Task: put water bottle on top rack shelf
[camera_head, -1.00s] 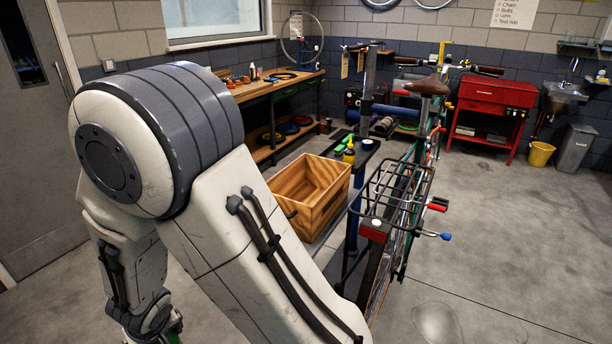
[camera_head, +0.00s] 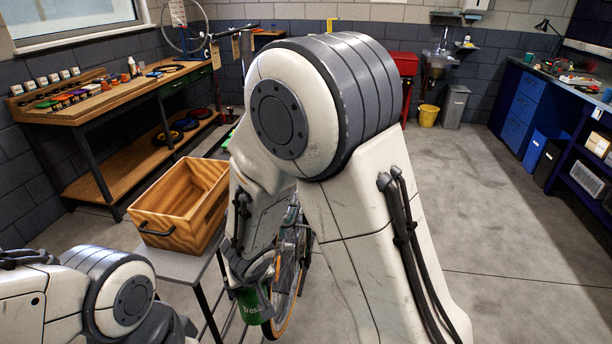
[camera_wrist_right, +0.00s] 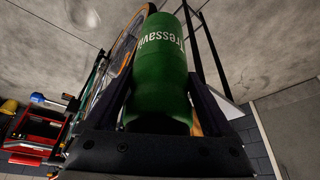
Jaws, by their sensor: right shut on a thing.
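The water bottle (camera_head: 252,306) is green with white lettering. It hangs low in the middle of the head view, in front of a bicycle wheel. My right gripper (camera_head: 250,278) is shut on it. In the right wrist view the bottle (camera_wrist_right: 159,72) fills the space between the two dark fingers of my right gripper (camera_wrist_right: 163,100). My left arm shows at the lower left of the head view, but its gripper is not visible. I cannot pick out the top rack shelf for certain in these views.
A wooden crate (camera_head: 182,205) stands on a grey table (camera_head: 183,266) left of the bottle. A wooden workbench (camera_head: 105,102) runs along the left wall. A yellow bucket (camera_head: 428,115) and grey bin (camera_head: 454,106) stand at the back. A blue bench (camera_head: 527,95) is at right. The floor right of centre is clear.

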